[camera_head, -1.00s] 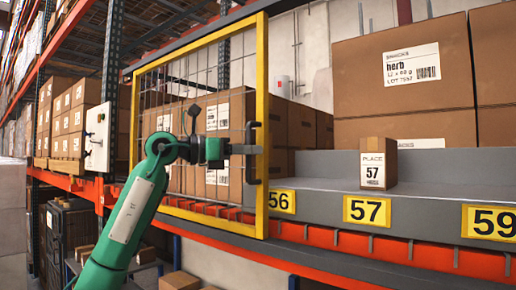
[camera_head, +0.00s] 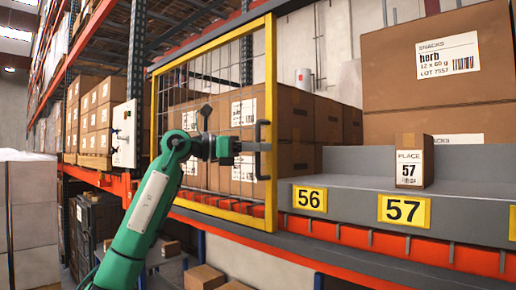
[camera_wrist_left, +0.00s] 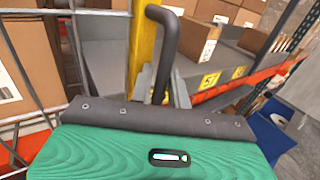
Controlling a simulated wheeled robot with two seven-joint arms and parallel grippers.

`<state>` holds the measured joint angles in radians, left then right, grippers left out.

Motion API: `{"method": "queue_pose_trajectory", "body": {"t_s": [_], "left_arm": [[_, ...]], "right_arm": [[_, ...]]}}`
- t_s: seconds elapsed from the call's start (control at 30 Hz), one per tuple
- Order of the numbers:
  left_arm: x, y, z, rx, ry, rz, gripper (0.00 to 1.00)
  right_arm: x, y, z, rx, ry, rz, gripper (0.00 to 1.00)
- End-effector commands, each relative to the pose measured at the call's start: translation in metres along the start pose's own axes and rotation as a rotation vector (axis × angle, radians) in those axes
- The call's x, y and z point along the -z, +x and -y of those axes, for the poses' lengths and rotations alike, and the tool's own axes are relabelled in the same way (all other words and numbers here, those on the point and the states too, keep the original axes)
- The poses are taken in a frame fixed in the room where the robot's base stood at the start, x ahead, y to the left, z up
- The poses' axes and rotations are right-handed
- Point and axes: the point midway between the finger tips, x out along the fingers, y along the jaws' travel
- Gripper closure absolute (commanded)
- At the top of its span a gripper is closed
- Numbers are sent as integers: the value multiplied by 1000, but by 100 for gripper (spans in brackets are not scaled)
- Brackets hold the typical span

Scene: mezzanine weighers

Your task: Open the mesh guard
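The mesh guard (camera_head: 271,205) is a yellow frame with thin wire mesh, upright in front of cartons on the shelf. Its yellow post (camera_wrist_left: 144,48) also shows in the left wrist view, with wires to the left. A black bar handle (camera_head: 262,171) is on the right post; its bent top (camera_wrist_left: 170,25) shows close in the left wrist view. My left gripper (camera_head: 254,147) reaches across the mesh to the handle. In the left wrist view its grey fingers (camera_wrist_left: 162,88) lie on both sides of the bar and appear closed on it. My right gripper is not in view.
A small carton (camera_head: 411,160) marked PLACE 57 stands on the grey shelf, above yellow number plates 56 (camera_head: 310,198) and 57 (camera_head: 404,210). Large cartons (camera_head: 435,75) stand behind. A white box (camera_head: 126,134) is on the rack post at left. Cartons lie below the orange beam.

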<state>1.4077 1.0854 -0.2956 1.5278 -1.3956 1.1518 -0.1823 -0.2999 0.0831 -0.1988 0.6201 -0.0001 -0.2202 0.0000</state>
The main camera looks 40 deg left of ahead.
Motion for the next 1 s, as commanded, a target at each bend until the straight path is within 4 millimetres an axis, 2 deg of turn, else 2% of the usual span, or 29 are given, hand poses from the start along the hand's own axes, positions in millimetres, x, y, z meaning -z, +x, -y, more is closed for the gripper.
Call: {"method": "queue_pose_trajectory", "body": {"t_s": [0.2,0.33,0.47,0.8,1.0], "left_arm": [[0,-1,0,0,0,-1,83],[2,-12,0,-2,1,1,83],[4,-35,-1,-3,1,2,83],[3,-110,0,-2,0,1,83],[1,-134,-1,-1,-1,1,83]], "right_arm": [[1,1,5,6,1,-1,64],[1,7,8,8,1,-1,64],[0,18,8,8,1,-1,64],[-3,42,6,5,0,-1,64],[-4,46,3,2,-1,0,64]]}}
